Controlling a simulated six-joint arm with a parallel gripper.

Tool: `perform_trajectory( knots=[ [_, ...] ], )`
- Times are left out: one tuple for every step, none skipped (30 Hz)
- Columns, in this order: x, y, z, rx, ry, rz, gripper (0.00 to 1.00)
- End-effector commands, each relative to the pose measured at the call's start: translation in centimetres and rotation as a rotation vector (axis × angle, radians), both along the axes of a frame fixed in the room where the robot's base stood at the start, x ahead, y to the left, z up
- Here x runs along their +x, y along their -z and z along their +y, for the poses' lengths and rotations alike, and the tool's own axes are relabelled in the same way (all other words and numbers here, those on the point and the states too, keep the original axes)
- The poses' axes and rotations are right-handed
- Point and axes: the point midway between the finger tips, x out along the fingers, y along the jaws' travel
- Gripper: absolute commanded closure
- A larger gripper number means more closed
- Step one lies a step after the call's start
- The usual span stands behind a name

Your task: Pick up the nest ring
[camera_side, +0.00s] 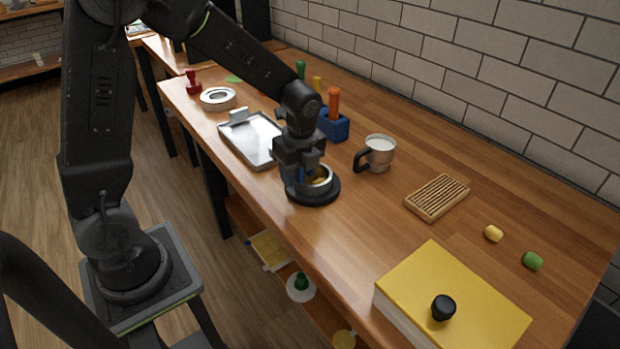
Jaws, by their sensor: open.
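My gripper (306,178) points down over a round black base (325,196) near the front edge of the table. A silvery ring (325,183) sits on this base, with something yellowish inside it. The gripper is open, with its fingers low at the ring; I cannot tell whether they touch it. My gripper hides the ring's left and back parts. I cannot tell from looks alone which one is the nest ring.
A metal tray (244,139) lies left of my gripper. A blue holder (335,127) with an orange-handled tool stands behind it, and a steel mug (379,154) to the right. A wooden slatted rack (437,197) and yellow box (452,290) are farther right. Wood between is clear.

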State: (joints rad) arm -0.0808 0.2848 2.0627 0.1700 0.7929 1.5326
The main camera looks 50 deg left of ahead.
Motion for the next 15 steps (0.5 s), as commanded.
perform_trajectory(
  knots=[
    [0.01,0.08,0.02,0.000,0.000,-0.001,0.54],
    [0.01,0.08,0.02,0.000,0.000,-0.001,0.54],
    [0.02,0.06,0.03,0.000,-0.001,-0.001,0.54],
    [0.02,0.05,0.03,0.000,-0.001,-0.001,0.54],
    [0.02,0.04,0.02,0.000,-0.001,-0.001,0.54],
    [0.02,0.04,0.02,0.000,-0.001,-0.001,0.55],
    [0.02,0.03,0.02,0.000,-0.001,-0.001,0.58],
    [0.02,0.03,0.02,0.000,-0.001,-0.001,0.61],
    [0.02,0.02,0.02,0.000,-0.001,-0.001,0.65],
    [0.03,0.02,0.02,0.000,-0.001,-0.001,0.68],
    [0.03,0.01,0.02,0.000,-0.001,-0.001,0.71],
    [0.03,0.01,0.02,0.000,-0.001,-0.001,0.74],
    [0.03,0.00,0.02,0.000,-0.001,-0.001,0.77],
    [0.03,0.00,0.02,0.000,-0.001,-0.001,0.80],
    [0.03,0.00,0.01,0.000,-0.001,-0.001,0.84]
  ],
)
